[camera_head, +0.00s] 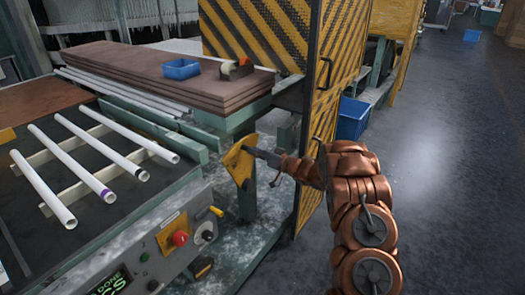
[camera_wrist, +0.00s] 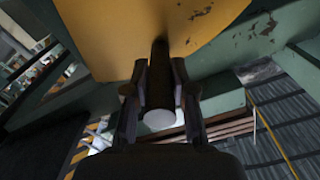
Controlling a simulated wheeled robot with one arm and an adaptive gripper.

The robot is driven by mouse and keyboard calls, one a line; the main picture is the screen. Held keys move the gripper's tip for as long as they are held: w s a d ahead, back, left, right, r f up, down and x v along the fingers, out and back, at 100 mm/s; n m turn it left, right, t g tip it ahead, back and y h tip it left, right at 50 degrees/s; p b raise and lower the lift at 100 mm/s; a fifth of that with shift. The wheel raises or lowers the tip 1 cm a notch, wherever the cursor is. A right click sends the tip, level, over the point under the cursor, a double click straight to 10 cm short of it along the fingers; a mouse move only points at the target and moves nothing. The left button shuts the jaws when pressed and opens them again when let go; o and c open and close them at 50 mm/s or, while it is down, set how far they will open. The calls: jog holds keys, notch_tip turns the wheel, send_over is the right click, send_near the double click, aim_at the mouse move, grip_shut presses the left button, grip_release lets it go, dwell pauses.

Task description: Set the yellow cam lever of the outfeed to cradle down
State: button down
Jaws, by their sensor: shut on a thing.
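The yellow cam lever (camera_head: 239,165) is a worn, chipped yellow plate at the corner of the green machine frame, left of my arm in the head view. Its plate fills the top of the wrist view (camera_wrist: 150,30). A dark round handle (camera_wrist: 159,100) with a pale grey end sticks out from the plate. My gripper (camera_head: 268,156) is at the lever, its fingers on both sides of the handle in the wrist view (camera_wrist: 160,82), shut on it. The lever's pivot and any position marks cannot be made out.
White glass tubes (camera_head: 90,157) lie on rails at left. A control panel (camera_head: 165,240) with a red button and small yellow-handled switch (camera_head: 215,211) is below. A striped guard door (camera_head: 330,110) stands close behind my arm. Open floor (camera_head: 440,150) lies right.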

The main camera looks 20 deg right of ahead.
jog(key=shift+w+d, duration=0.1)
dwell(0.4)
jog(key=c, duration=1)
grip_release()
jog(key=shift+o, duration=0.2)
jog(key=shift+d, duration=0.15)
jog(key=v, duration=1.2)
jog(key=shift+f, duration=0.1)
